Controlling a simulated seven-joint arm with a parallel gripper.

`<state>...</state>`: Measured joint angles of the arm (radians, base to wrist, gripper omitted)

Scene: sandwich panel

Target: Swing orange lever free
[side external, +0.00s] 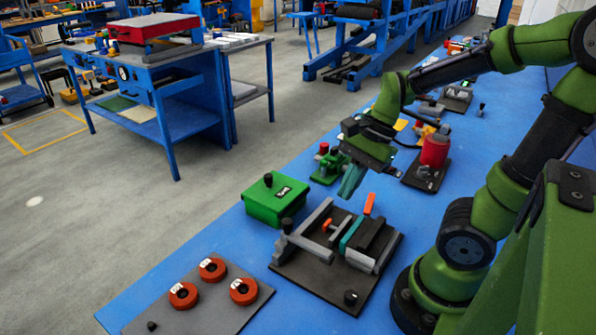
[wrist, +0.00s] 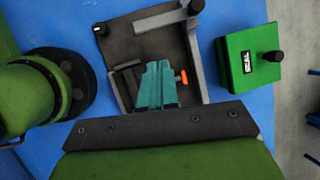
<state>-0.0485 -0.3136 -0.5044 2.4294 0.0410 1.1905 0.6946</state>
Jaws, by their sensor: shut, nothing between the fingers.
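The orange lever (side external: 369,204) stands up, slightly tilted, at the back of a dark fixture plate (side external: 315,278) in the side view. A smaller orange piece (side external: 327,225) sits left of it, between the grey bars. A teal strip (side external: 351,234) and a black block (side external: 371,236) lie side by side in the fixture. My gripper (side external: 350,183) is shut and empty, above and behind the fixture, apart from the lever. In the wrist view my teal fingers (wrist: 158,85) are together over the fixture and hide part of it. An orange part (wrist: 182,77) shows just right of them; which one, I cannot tell.
A green box with a black knob (side external: 276,198) stands left of the fixture. A grey plate with several red-orange rings (side external: 213,297) lies in front. A red cylinder (side external: 434,151) and other devices stand behind. Bare blue table (side external: 225,240) lies between the box and ring plate.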

